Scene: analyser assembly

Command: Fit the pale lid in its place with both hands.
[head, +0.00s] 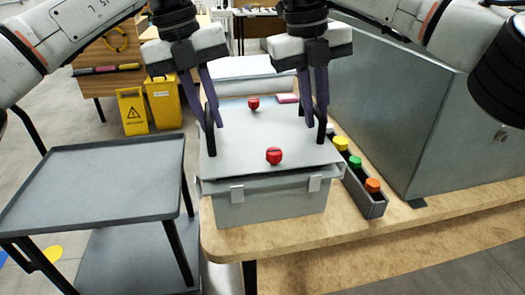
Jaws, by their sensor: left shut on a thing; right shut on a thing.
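The pale lid (238,150) is a flat light-grey plate with two red knobs, a far one (253,103) and a near one (274,156), and a dark handle at each side. It lies over a grey box (270,205) on the wooden table; its front edge looks slightly above the box's rim, and I cannot tell whether it is fully seated. My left gripper (212,125) is shut on the lid's left handle. My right gripper (317,115) is shut on the lid's right handle. The fingers partly hide both handles.
A narrow dark rack (373,205) with yellow, green and orange caps stands right of the box. A large grey metal cabinet (400,110) stands behind it. A grey cart (95,180) is at the left. Yellow signs (132,110) stand on the floor beyond it.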

